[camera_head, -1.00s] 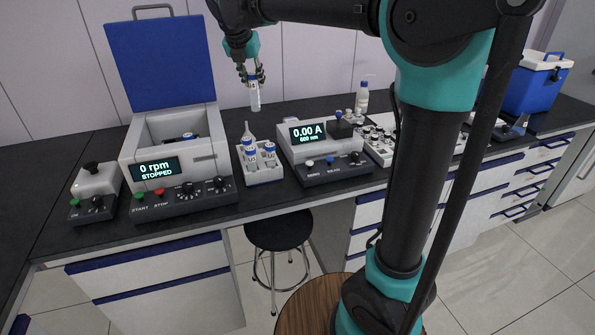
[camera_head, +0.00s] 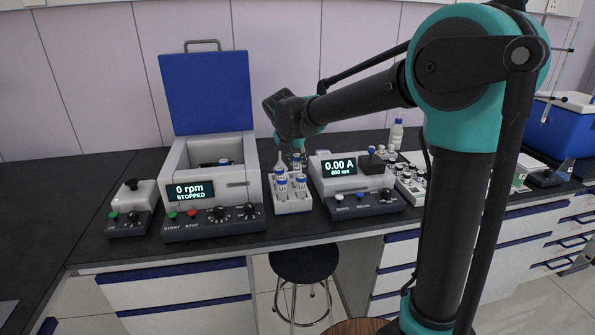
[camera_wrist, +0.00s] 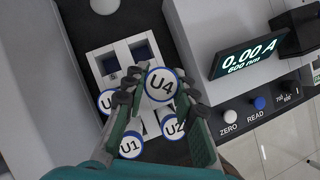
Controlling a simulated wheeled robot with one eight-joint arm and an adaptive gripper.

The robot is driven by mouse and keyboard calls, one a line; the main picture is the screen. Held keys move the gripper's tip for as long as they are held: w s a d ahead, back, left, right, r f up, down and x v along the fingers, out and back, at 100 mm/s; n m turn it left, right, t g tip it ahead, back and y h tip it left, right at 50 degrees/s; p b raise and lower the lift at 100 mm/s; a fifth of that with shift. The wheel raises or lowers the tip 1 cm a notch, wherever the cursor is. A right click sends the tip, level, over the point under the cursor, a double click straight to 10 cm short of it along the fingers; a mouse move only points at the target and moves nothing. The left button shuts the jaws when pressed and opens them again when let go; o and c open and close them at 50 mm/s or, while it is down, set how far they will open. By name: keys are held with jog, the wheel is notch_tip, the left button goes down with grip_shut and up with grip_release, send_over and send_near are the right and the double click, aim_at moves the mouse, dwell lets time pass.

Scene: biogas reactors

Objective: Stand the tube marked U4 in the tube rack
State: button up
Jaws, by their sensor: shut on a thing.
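The tube marked U4 (camera_wrist: 160,85) has a white cap with a blue rim. My gripper (camera_wrist: 148,98) is shut on it, with the cap facing the wrist camera. In the head view the held tube (camera_head: 297,159) is upright at the back of the white tube rack (camera_head: 293,207). The wrist view shows two empty square openings in the rack (camera_wrist: 122,47). Tubes U1 (camera_wrist: 131,145), U2 (camera_wrist: 173,127) and a third with a partly covered label (camera_wrist: 106,101) stand in it. The lower end of U4 is hidden, so I cannot tell whether it is in an opening.
A centrifuge (camera_head: 212,190) with its blue lid up stands left of the rack. A photometer (camera_head: 355,187) reading 0.00 A stands close on the right. A white pointed object (camera_head: 281,160) rises behind the rack. Open black bench lies in front.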

aim_at(296, 165)
jog(key=shift+f, duration=2)
jog(key=o, duration=1)
jog(key=shift+f, duration=0.1)
jog(key=shift+o, duration=0.2)
